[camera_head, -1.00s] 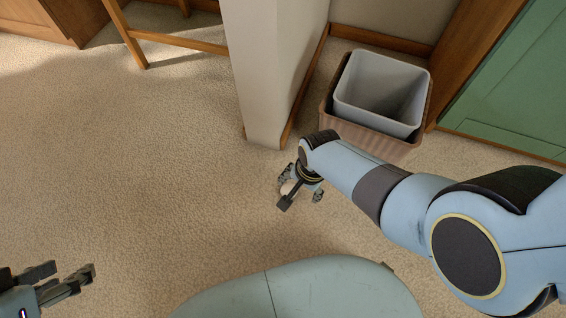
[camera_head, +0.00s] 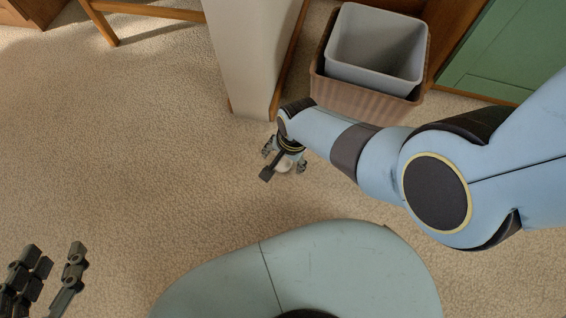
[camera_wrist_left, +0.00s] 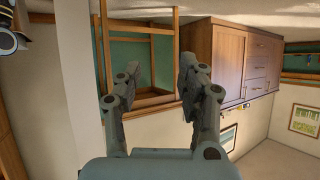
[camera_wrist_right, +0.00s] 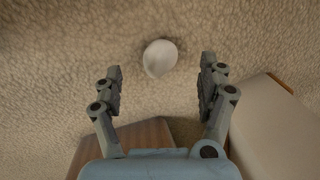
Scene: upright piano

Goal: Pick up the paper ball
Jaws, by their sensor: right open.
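The paper ball (camera_wrist_right: 160,58) is a small whitish lump on the beige carpet. In the right wrist view it lies ahead of my right gripper (camera_wrist_right: 161,76), centred between the two spread fingers, touching neither in that picture. In the head view my right gripper (camera_head: 284,158) points down close to the carpet, with the white ball (camera_head: 286,165) partly visible between its fingers. My right gripper is open and empty. My left gripper (camera_head: 52,264) is at the bottom left, open and empty; the left wrist view shows its fingers apart (camera_wrist_left: 155,80).
A grey bin (camera_head: 376,50) sits inside a brown ribbed basket (camera_head: 365,98) behind my right arm. A pale pillar (camera_head: 245,60) stands just beyond the right gripper. A wooden stool or chair frame (camera_head: 150,11) is at the upper left. Open carpet (camera_head: 130,160) lies to the left.

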